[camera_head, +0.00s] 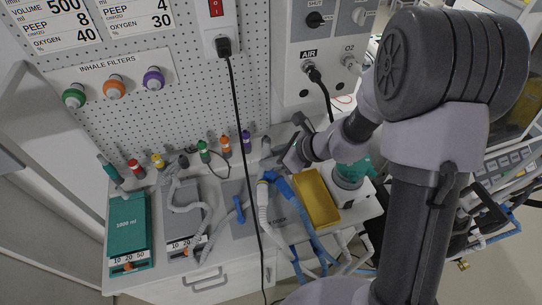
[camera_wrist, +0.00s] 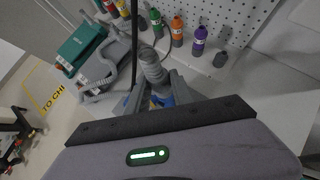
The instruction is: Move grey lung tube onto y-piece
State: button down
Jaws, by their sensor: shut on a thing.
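In the wrist view my gripper (camera_wrist: 158,92) is shut on the grey corrugated lung tube (camera_wrist: 150,68), whose held part rises from between the fingers. The grey lung box (camera_head: 183,213) stands on the bench in the head view, with grey tubing beside it. In the head view my gripper (camera_head: 290,160) is over the bench, just above the blue y-piece (camera_head: 282,188). A bit of blue shows between and below the fingers in the wrist view. The held tube end is hidden, so I cannot tell whether it touches the y-piece.
A teal lung box (camera_head: 129,230) stands at the left. A yellow tray (camera_head: 316,199) lies right of the y-piece. Several coloured bottles line the back, including a purple one (camera_head: 246,141). A black cable (camera_head: 241,110) hangs across the bench. Blue and pale hoses run off the front.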

jog(key=shift+f+b, duration=0.65)
jog(key=shift+f, duration=0.1)
dwell(0.6)
jog(key=c, duration=1)
grip_release()
jog(key=shift+c, duration=0.2)
jog(key=p+v, duration=0.5)
jog(key=v, duration=1.3)
jog(key=s+a+f+n+h+b, duration=0.1)
jog(key=s+f+n+h+b, duration=0.1)
jog(key=s+n+b, duration=0.6)
jog(key=s+a+f+n+t+h+b, duration=0.1)
jog(key=s+n+h+b, duration=0.3)
jog(key=s+n+b, duration=0.4)
jog(key=n, duration=0.3)
jog(key=shift+a+f+b, duration=0.25)
jog(key=shift+f+b, duration=0.1)
jog(key=shift+f, duration=0.05)
